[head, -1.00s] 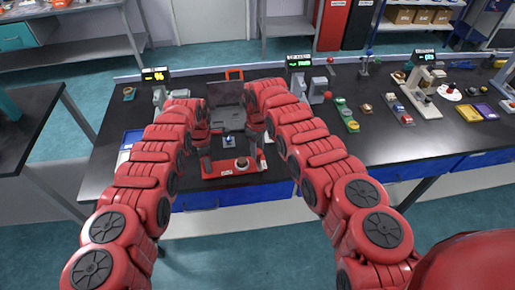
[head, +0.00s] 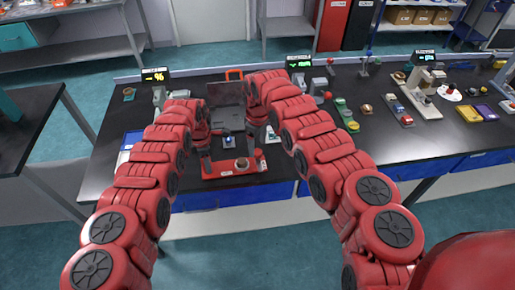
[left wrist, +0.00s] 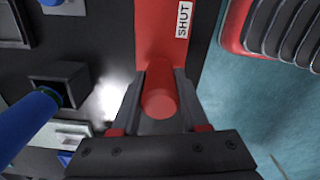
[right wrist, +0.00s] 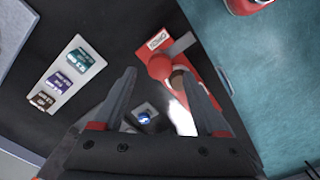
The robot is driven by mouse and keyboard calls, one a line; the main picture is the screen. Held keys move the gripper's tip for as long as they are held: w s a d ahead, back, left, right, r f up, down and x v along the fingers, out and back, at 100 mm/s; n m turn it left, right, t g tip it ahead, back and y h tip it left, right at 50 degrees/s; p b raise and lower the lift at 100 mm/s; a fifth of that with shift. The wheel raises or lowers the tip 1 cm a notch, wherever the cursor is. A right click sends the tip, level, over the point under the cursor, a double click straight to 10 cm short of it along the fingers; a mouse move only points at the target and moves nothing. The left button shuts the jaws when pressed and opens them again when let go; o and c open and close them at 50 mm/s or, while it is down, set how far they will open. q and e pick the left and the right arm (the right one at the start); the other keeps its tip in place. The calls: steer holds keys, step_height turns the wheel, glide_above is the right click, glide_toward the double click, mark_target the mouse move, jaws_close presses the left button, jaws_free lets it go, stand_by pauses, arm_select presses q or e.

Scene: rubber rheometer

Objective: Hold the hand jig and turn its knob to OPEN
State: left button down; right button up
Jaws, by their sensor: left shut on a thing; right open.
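The hand jig (head: 222,170) is a red base near the front edge of the black bench, with a brownish round part (head: 241,163) on it. My left gripper (left wrist: 160,80) is shut on an upright red post (left wrist: 160,92) of the jig, beside a SHUT label (left wrist: 184,19). My right gripper (right wrist: 154,70) is open above the jig's other side. Between and beyond its fingertips are a red rounded top (right wrist: 159,66), a brown round part (right wrist: 178,80) and a label (right wrist: 157,41), probably OPEN. I cannot tell which part is the knob or whether the fingers touch it.
A small blue-topped item (right wrist: 144,117) sits behind the jig. A tray of labelled blocks (right wrist: 66,75) lies to the side. A dark panel (head: 227,95) stands behind. Several other devices, including a white stand (head: 425,95), occupy the bench to the right.

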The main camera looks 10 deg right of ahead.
mark_target(257, 151)
step_height(257, 151, up, 9)
steer(key=shift+r, duration=0.2)
stand_by(0.3)
arm_select(q)
steer(key=shift+c, duration=1.7)
jaws_free()
